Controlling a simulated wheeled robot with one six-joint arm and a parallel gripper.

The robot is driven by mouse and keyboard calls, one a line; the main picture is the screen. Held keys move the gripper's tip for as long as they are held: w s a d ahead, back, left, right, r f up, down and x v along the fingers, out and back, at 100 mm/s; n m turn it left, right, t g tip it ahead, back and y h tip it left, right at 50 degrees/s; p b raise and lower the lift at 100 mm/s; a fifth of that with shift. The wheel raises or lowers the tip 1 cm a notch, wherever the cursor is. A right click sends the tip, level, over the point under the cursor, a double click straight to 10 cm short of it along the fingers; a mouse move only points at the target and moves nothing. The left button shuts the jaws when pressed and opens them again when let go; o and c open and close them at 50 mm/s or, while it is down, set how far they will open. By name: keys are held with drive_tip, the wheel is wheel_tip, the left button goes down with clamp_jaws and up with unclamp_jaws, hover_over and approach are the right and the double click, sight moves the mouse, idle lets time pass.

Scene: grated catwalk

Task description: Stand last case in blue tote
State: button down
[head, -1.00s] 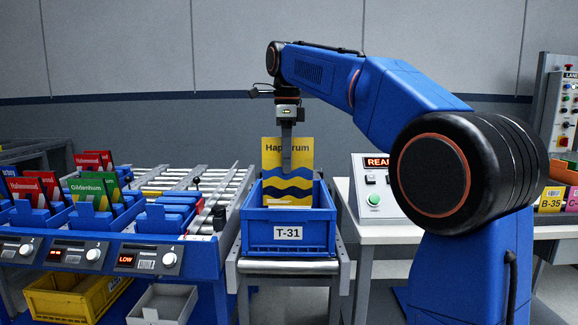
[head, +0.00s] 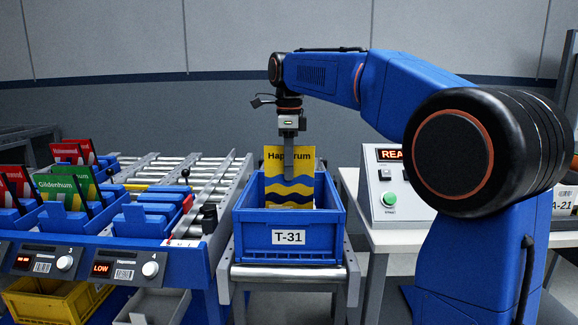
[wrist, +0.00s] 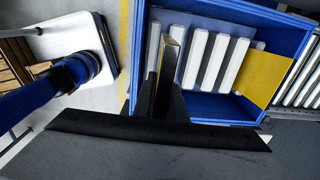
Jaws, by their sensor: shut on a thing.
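The blue tote (head: 254,240), labelled T-31, stands on a roller stand in the middle of the head view. My gripper (head: 289,174) points down over it, shut on a yellow case (head: 301,192) with dark blue waves and printed lettering. The case is roughly upright, its lower part hidden behind the tote's front wall. In the wrist view, the held case (wrist: 173,52) shows edge-on between the fingers, over the tote's left side. A flat yellow piece (wrist: 262,76) lies at the tote's right. I cannot tell whether the case touches the tote floor.
Pale slats (wrist: 223,62) show inside the tote in the wrist view. A roller conveyor (head: 155,172) and blue racks with red and green cases (head: 60,188) stand left. A control box (head: 390,190) stands on a white table to the right.

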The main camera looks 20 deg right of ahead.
sight(289, 184)
drive_tip(key=shift+f, duration=2.4)
drive_tip(key=shift+f, duration=4.05)
drive_tip(key=c, duration=1.7)
unclamp_jaws()
drive_tip(key=shift+o, duration=0.2)
